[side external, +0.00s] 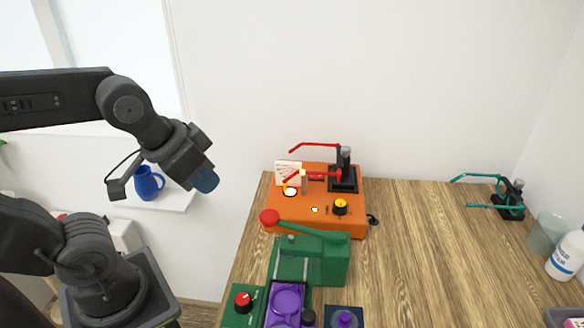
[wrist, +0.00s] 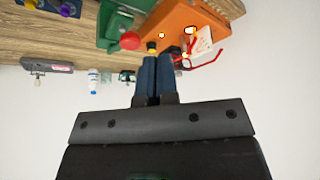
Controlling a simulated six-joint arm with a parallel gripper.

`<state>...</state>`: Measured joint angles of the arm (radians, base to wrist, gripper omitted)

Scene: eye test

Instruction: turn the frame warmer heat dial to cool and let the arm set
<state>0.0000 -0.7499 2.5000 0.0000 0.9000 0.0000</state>
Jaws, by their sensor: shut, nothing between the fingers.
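The orange frame warmer (side external: 300,222) stands on the wooden bench by the back wall. A black dial with a yellow top (side external: 340,206) sits at its right front; its setting is too small to read. A small lit spot (side external: 315,210) and a bright round opening (side external: 290,192) show on the top. Red glasses (side external: 318,147) are on a black holder (side external: 343,178) at the back of it. My gripper (side external: 206,183) is shut and empty, in the air left of the warmer. In the wrist view its blue fingers (wrist: 155,58) overlap the dial (wrist: 151,46) in line of sight; they are apart.
A green device with a red-knobbed lever (side external: 315,258) stands in front of the warmer, near its dial. Teal glasses on a stand (side external: 508,200), a clear beaker (side external: 545,233) and a white bottle (side external: 568,255) are at the right. The middle right of the bench (side external: 430,250) is clear.

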